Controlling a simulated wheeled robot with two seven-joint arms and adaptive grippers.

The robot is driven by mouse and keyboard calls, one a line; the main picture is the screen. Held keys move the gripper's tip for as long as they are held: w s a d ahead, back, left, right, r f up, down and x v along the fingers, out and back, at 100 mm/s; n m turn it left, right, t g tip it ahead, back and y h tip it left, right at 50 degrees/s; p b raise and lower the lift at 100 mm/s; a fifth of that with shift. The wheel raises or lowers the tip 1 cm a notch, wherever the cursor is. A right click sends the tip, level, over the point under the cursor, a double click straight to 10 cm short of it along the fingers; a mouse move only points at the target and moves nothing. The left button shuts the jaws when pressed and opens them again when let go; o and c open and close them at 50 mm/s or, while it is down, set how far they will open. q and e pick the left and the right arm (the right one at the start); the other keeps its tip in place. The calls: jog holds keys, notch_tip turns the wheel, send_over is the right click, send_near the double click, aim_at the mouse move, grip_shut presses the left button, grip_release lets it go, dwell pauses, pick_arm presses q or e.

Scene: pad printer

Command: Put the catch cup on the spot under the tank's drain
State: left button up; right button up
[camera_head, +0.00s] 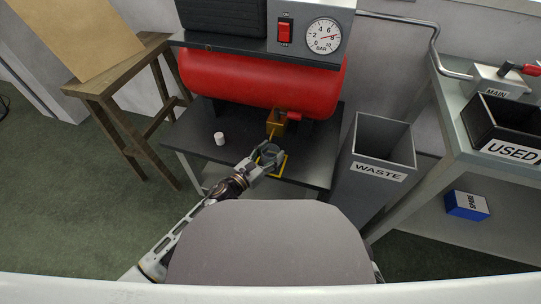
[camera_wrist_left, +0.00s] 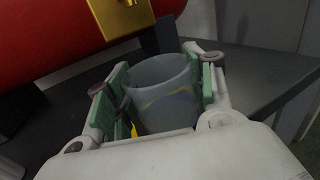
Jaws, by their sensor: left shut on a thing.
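The catch cup (camera_wrist_left: 163,95) is a grey-blue, open-topped cup. My left gripper (camera_head: 267,156) is shut on it, with green finger pads on both sides of the cup in the left wrist view. The cup looks upright or nearly so. The yellow-marked spot (camera_head: 281,169) lies on the dark shelf, and the cup and fingers cover part of it. I cannot tell whether the cup touches the shelf. The brass drain (camera_head: 276,122) with a red handle (camera_head: 293,116) sits under the red tank (camera_head: 262,82), just behind the cup. My right gripper is not in view.
A small white cylinder (camera_head: 219,138) stands on the shelf (camera_head: 200,150) to the left. A grey WASTE bin (camera_head: 385,145) stands to the right. A pressure gauge (camera_head: 324,36) and a red switch (camera_head: 285,31) are above the tank. The shelf's left part is mostly clear.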

aim_at(265, 159)
pick_arm(q)
jog(key=shift+f, duration=0.15)
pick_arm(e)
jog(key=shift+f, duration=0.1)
pick_arm(q)
jog(key=o, duration=0.9)
jog(key=shift+c, duration=0.2)
jog(key=shift+r, duration=0.2)
jog(key=shift+p+v, duration=0.3)
jog(key=shift+v, duration=2.85)
jog(key=shift+p+v, duration=0.35)
jog(key=shift+v, duration=2.55)
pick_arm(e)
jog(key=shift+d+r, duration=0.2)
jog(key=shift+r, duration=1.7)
